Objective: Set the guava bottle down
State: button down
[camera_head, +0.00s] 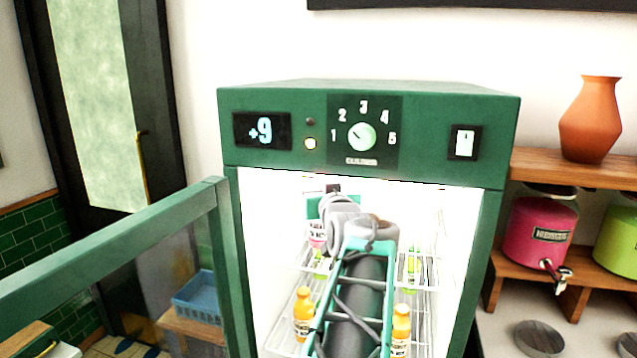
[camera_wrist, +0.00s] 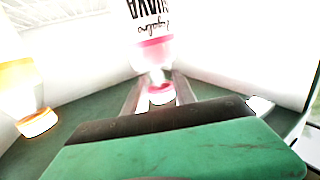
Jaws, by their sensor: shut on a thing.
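The guava bottle (camera_wrist: 150,45) has pink drink and a white label, which appears upside down in the wrist view. My gripper (camera_wrist: 155,92) is shut on it near its capped end. In the head view my arm reaches into the open lit cooler (camera_head: 370,92). A small pink bottle with a white label, apparently the guava bottle (camera_head: 317,231), shows at the arm's far end. My fingertips are hidden there. Whether the bottle's base touches the wire shelf (camera_head: 285,325) cannot be told.
Orange bottles stand on the shelf front left (camera_head: 303,316) and front right (camera_head: 401,322), on either side of my arm. Green bottles show farther back, left (camera_head: 322,269) and right (camera_head: 411,265). The cooler's glass door (camera_head: 110,240) stands open at left.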

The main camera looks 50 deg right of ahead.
jog(key=p+x, duration=0.2)
jog(key=x, duration=0.1)
jog(key=shift+w+d+f, duration=0.15)
jog(key=shift+w+f, duration=0.05)
jog(key=shift+f, duration=0.15)
jog(key=shift+s+f, duration=0.15)
jog(key=shift+f, duration=0.15)
jog(key=c, duration=1.5)
grip_release()
jog(key=shift+f, duration=0.2)
jog(key=o, duration=0.5)
jog(key=shift+r, duration=0.1)
jog(key=b+v, duration=0.4)
jog(key=v, duration=0.8)
